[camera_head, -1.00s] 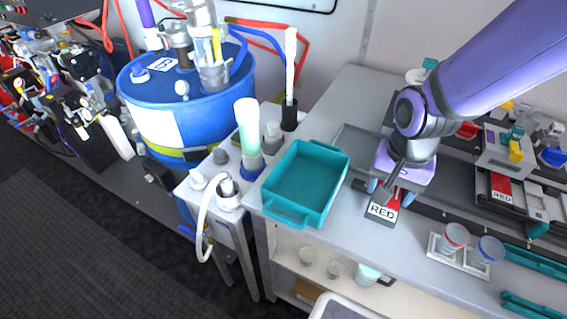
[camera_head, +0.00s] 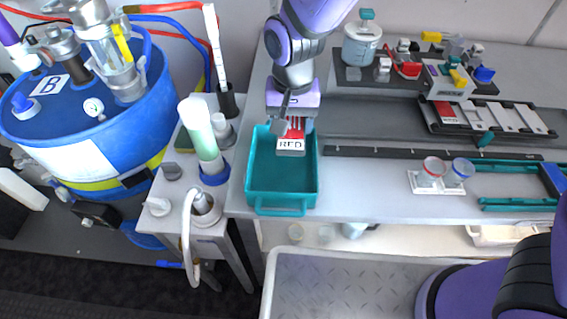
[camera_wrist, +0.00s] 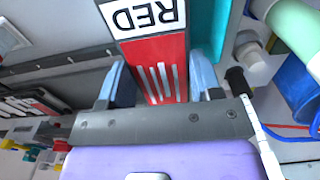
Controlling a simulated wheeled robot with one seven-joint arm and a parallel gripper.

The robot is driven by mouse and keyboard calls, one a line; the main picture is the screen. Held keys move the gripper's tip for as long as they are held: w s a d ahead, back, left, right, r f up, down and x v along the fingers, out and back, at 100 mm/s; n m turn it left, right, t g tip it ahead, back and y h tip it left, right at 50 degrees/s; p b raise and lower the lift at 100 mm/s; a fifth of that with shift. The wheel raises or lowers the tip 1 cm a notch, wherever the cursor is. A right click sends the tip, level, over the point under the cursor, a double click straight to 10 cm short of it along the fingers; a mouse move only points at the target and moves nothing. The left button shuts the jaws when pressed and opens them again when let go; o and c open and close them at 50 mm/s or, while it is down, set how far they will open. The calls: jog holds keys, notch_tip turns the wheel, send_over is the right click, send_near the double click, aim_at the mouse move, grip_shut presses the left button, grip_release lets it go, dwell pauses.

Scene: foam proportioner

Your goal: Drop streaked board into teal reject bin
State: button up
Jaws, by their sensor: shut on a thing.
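My gripper (camera_head: 294,124) is shut on the streaked board (camera_head: 293,136), a red board with white streaks and a white RED label. The board hangs in front of the fingers, label toward the camera, over the back right part of the teal reject bin (camera_head: 258,196). I cannot tell how high it is above the bin floor. In the wrist view the board (camera_wrist: 158,55) lies between the two blue fingertips (camera_wrist: 160,84), and a strip of teal bin (camera_wrist: 219,27) shows beside it. The visible bin floor is empty.
A dark rack (camera_head: 437,122) holding another red RED board and pale strips is at the right. Two small cups (camera_head: 445,172) stand in front of it. A pale green cylinder (camera_head: 201,135) and a blue drum (camera_head: 70,125) are left of the bin.

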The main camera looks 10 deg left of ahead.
jog(key=shift+f, duration=1.45)
jog(key=o, duration=1)
notch_tip(320, 180, up, 11)
jog(key=shift+f, duration=0.1)
jog(key=shift+d, duration=0.15)
